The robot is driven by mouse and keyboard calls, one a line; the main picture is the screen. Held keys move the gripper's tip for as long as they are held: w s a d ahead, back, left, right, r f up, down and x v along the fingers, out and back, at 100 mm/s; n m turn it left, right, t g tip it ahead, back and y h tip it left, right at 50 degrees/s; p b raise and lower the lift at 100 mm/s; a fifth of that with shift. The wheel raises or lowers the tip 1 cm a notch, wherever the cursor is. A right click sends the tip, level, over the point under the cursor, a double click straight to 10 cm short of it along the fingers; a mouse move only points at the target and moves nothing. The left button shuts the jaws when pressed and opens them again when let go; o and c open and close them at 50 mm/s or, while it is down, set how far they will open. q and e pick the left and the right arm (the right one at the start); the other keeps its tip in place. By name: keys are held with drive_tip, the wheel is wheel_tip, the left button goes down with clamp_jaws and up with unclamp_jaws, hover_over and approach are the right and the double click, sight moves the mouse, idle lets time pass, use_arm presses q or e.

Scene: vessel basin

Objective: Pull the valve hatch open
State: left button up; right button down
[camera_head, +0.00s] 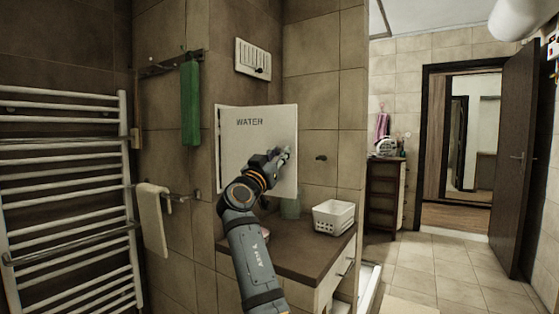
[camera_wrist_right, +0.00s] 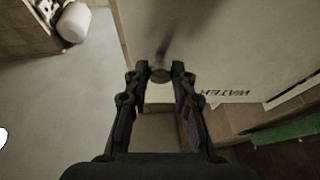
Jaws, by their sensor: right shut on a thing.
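The valve hatch (camera_head: 235,145) is a pale square panel marked WATER on the tiled wall at the centre of the head view. Its right side reaches past the wall corner, so it appears to stand out from the wall. My right gripper (camera_head: 281,157) is at its right side, shut on a small round knob (camera_wrist_right: 160,74) on the panel. In the right wrist view the fingers (camera_wrist_right: 160,80) close around the knob, and the panel (camera_wrist_right: 215,45) shows with its lettering upside down. What lies behind the panel is hidden. My left gripper is not in view.
A brown-topped counter (camera_head: 295,250) with a white basket (camera_head: 333,217) stands below the hatch. A switch panel (camera_head: 253,58) is above it. The floor (camera_head: 440,265) at right is clear.

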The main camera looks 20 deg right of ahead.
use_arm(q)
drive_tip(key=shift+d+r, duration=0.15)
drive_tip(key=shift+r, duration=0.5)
use_arm(e)
drive_tip(key=shift+s+a+f+m+g+h, duration=0.1)
drive_tip(key=shift+s+a+m+g+h, duration=0.3)
drive_tip(key=shift+a, duration=0.15)
drive_tip(key=shift+s+a+m+g+h, duration=0.3)
drive_tip(key=shift+a+g+h, duration=0.1)
drive_tip(key=shift+a, duration=0.1)
drive_tip(key=c, duration=1.1)
unclamp_jaws()
approach(273, 118)
drive_tip(key=d+r, duration=0.2)
drive_tip(key=d, duration=0.1)
drive_tip(key=d+r, duration=0.1)
drive_tip(key=d, duration=0.1)
drive_tip(key=shift+s+r, duration=0.15)
drive_tip(key=shift+s, duration=0.2)
